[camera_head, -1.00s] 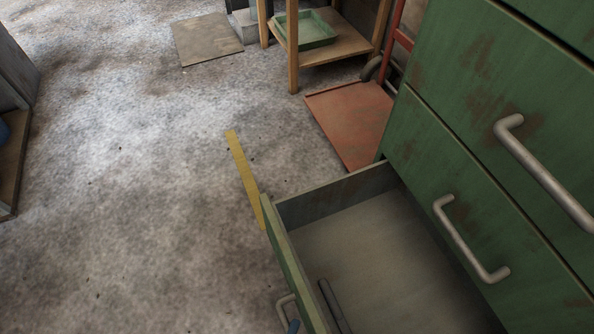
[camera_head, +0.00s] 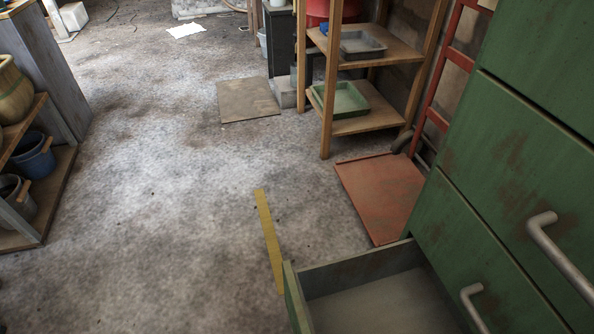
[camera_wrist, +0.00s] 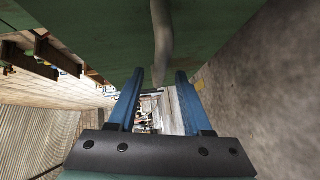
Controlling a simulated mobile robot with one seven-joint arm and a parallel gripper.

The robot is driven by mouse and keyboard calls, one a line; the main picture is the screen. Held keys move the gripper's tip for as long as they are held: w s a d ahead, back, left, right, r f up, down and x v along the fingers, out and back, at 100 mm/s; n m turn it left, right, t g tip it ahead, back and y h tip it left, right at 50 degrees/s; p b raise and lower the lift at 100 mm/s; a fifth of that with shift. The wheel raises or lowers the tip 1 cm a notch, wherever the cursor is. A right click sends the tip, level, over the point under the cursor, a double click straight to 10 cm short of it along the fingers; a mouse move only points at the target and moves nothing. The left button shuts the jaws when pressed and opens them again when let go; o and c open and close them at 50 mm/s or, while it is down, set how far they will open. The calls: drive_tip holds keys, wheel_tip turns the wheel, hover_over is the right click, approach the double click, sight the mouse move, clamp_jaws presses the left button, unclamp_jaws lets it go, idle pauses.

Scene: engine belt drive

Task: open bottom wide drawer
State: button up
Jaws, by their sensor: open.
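The bottom wide drawer (camera_head: 345,273) stands pulled out from the green cabinet (camera_head: 480,215) in the head view. The part of its inside that shows is empty. Its green front panel (camera_head: 294,298) is cut off by the lower picture edge, so its handle is out of that view. In the wrist view, my gripper (camera_wrist: 160,75) has two blue fingers standing apart. A grey bar handle (camera_wrist: 162,40) on a green panel (camera_wrist: 90,30) shows between and beyond the fingertips. I cannot tell whether the fingers touch it. My gripper does not show in the head view.
Closed drawers with grey handles (camera_head: 558,257) are above the open one. A shelf with pots (camera_head: 35,160) is at left. The floor between, with a yellow strip (camera_head: 269,240), is clear.

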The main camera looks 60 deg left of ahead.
drive_tip(key=p+v, duration=0.2)
drive_tip(key=v, duration=0.7)
drive_tip(key=shift+s+d, duration=0.15)
drive_tip(key=shift+s, duration=0.2)
